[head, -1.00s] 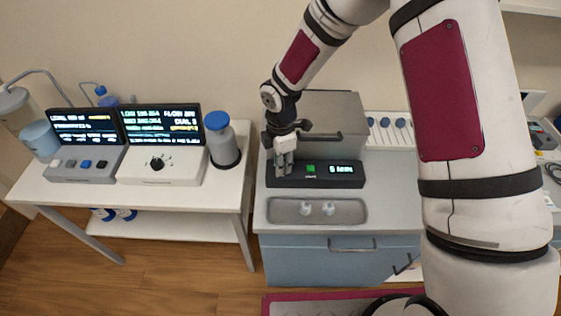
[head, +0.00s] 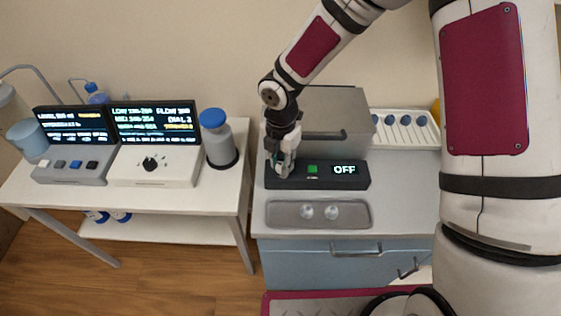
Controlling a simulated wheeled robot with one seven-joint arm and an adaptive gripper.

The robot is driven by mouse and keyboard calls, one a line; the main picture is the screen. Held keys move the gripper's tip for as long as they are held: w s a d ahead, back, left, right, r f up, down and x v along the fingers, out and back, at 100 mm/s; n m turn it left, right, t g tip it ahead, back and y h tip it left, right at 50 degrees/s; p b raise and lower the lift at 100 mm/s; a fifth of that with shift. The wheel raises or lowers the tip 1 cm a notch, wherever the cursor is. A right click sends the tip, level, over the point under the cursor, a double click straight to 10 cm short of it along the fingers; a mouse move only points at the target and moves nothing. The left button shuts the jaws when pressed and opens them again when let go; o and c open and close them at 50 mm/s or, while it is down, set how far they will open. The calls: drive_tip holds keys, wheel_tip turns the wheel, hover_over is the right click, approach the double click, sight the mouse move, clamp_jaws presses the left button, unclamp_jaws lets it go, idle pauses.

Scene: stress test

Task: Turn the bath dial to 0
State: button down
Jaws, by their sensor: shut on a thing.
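The bath is a grey metal box (head: 335,108) with a handle, and a black control panel (head: 325,184) runs along its front. The panel has a green square (head: 312,168) and a lit display (head: 344,170) that reads OFF. My gripper (head: 281,172) points down at the left end of this panel, with its fingers shut on the bath dial. The fingers hide the dial, so its pointer cannot be seen.
A grey tray (head: 275,222) with two small clear items lies in front of the panel. On the left table stand a blue-capped bottle (head: 219,145), a white box with a black dial (head: 130,178) and a grey button box (head: 58,176). A white rack (head: 431,137) stands right of the bath.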

sight(281, 165)
drive_tip(key=shift+n, duration=0.4)
drive_tip(key=c, duration=1.6)
unclamp_jaws()
wheel_tip(281, 165, up, 12)
drive_tip(key=shift+r, duration=0.1)
